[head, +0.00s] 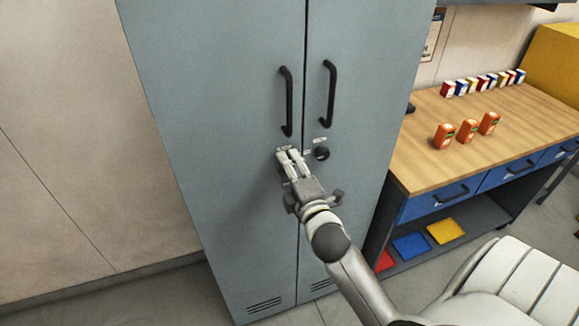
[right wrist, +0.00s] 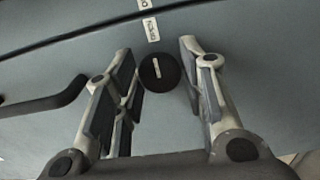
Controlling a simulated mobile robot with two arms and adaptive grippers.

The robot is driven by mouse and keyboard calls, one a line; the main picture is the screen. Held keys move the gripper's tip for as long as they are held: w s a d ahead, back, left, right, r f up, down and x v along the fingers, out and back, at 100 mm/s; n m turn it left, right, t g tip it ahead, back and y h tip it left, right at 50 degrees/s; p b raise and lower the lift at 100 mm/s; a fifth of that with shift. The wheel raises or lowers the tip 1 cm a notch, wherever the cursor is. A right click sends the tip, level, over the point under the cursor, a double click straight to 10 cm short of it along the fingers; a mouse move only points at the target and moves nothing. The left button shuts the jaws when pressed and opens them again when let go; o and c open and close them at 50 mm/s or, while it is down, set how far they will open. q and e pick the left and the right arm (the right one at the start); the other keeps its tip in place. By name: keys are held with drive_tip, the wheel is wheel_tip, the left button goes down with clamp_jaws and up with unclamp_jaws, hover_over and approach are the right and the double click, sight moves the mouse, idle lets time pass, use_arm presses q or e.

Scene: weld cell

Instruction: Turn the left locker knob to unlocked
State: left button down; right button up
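A tall grey-blue locker (head: 225,120) has two doors, each with a black bar handle; the left door's handle (head: 287,102) is above my right gripper. My right gripper (head: 290,158) is at the left door, just below that handle, and hides the left knob in the head view. In the right wrist view the left knob (right wrist: 159,73) is a round black disc with a white pointer line. It lies between the spread fingertips of my right gripper (right wrist: 158,58), which is open; contact is not visible. A small white label (right wrist: 152,30) sits beside the knob. My left gripper is not in view.
A second black knob (head: 321,153) is on the right door, close right of my gripper, under the right door's handle (head: 327,94). A wooden-topped workbench (head: 425,173) with orange boxes (head: 467,130) stands right of the locker. The wall is bare at left.

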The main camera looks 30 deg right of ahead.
drive_tip(key=shift+o, duration=1.2)
drive_tip(key=v, duration=1.2)
drive_tip(key=shift+f, duration=0.15)
